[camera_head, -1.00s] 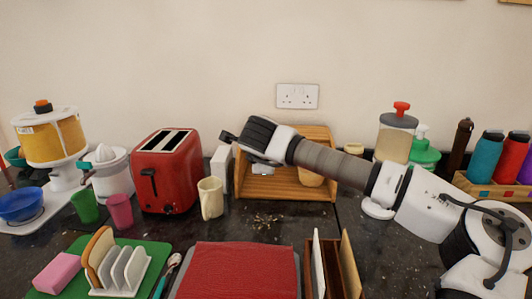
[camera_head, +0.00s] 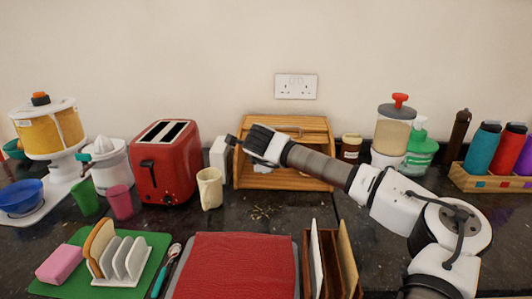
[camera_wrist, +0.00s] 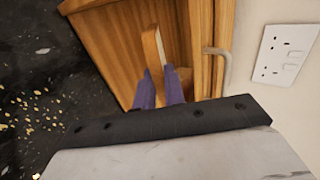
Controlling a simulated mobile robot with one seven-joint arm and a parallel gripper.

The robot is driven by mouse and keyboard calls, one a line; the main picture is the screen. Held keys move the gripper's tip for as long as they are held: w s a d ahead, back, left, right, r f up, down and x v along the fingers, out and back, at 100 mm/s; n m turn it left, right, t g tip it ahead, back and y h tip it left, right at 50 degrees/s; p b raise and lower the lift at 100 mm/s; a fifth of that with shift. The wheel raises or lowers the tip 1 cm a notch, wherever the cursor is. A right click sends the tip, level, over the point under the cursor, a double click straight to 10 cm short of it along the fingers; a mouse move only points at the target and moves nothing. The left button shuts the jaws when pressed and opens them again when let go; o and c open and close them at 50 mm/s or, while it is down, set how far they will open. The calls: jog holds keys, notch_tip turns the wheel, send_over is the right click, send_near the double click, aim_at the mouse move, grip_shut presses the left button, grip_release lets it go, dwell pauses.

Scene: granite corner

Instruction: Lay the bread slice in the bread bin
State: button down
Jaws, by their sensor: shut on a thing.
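The wooden bread bin (camera_head: 318,128) stands open against the wall in the head view, partly covered by my arm. Its wooden wall (camera_wrist: 120,45) and metal handle (camera_wrist: 224,62) show in the wrist view. My gripper (camera_wrist: 158,85) is shut on a bread slice (camera_wrist: 152,48), with one purple finger on each side. The slice stands edge-on at the bin's open front; I cannot tell whether it touches the bin floor. A brownish piece (camera_wrist: 184,74) shows behind the right finger. In the head view the fingers and held slice are mostly hidden behind my wrist.
A cream jug (camera_head: 209,188), red toaster (camera_head: 166,165) and white upright block (camera_head: 219,158) stand left of the bin. Another slice stands in the white rack (camera_head: 125,258). A brown jar (camera_head: 350,148) stands right of the bin.

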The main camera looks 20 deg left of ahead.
jog(key=shift+s+f+b+x, duration=0.15)
jog(key=shift+b+x, duration=0.55)
jog(key=shift+x, duration=0.6)
jog(key=shift+s+f+b+x, duration=0.1)
jog(key=shift+f+b+x, duration=0.1)
jog(key=shift+b+x, duration=0.8)
jog(key=shift+w+f+p, duration=0.15)
jog(key=shift+w+p, duration=0.1)
jog(key=shift+p, duration=0.05)
jog(key=c, duration=1.4)
grip_release()
jog(key=shift+s, duration=0.1)
jog(key=b+v, duration=0.2)
jog(key=v, duration=0.6)
jog(key=shift+s+d+r, duration=0.1)
jog(key=shift+s+r, duration=0.2)
